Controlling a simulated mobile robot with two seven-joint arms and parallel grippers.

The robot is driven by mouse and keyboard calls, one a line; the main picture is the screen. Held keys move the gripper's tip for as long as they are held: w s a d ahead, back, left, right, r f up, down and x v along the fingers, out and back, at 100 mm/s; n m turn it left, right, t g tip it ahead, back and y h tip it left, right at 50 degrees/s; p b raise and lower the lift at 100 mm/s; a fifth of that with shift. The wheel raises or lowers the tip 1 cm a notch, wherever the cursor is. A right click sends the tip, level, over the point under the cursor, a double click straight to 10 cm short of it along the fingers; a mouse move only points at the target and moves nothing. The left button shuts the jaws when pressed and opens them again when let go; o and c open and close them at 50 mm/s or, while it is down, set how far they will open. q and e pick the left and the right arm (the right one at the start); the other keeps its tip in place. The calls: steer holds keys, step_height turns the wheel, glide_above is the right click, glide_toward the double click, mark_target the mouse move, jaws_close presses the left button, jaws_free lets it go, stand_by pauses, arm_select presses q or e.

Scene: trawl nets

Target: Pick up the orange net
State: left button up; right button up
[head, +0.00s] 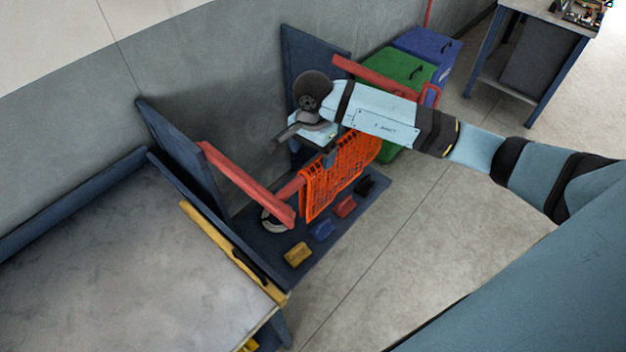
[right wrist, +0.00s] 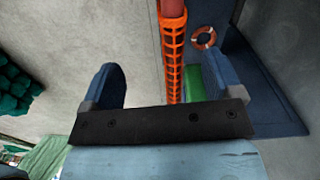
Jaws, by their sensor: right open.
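The orange net (head: 340,178) hangs upright over a red bar (head: 288,188) of a dark blue rack in the head view. In the right wrist view the net (right wrist: 173,60) shows as a narrow strip, seen nearly edge-on, below the red bar (right wrist: 172,8). My right gripper (head: 303,148) is above the net's upper left part in the head view. In the right wrist view the right gripper (right wrist: 168,78) is open, one finger on each side of the net strip, with clear gaps; it holds nothing. My left gripper is not in view.
Another red bar (head: 245,183) juts from the rack's left panel (head: 180,150). Colored blocks, such as a yellow one (head: 298,254), lie on the rack base (head: 270,262). A grey-topped table (head: 110,270) stands left. Green (head: 400,68) and blue bins (head: 428,47) stand behind.

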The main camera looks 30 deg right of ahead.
mark_target(313, 173)
arm_select(q)
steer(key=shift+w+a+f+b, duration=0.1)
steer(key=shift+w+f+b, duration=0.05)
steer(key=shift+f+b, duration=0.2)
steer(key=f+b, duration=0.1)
steer(key=b, duration=0.1)
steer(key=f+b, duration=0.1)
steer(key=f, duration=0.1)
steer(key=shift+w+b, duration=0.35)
arm_select(e)
step_height(313, 173, down, 8)
steer(key=shift+w+d+f, duration=0.1)
steer(key=shift+f, duration=0.15)
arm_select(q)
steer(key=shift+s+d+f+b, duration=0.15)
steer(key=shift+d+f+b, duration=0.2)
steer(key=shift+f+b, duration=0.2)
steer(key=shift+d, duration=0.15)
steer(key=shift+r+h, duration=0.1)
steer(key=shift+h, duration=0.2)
arm_select(e)
steer(key=shift+f, duration=0.65)
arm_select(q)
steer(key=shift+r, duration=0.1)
arm_select(e)
steer(key=shift+f, duration=0.1)
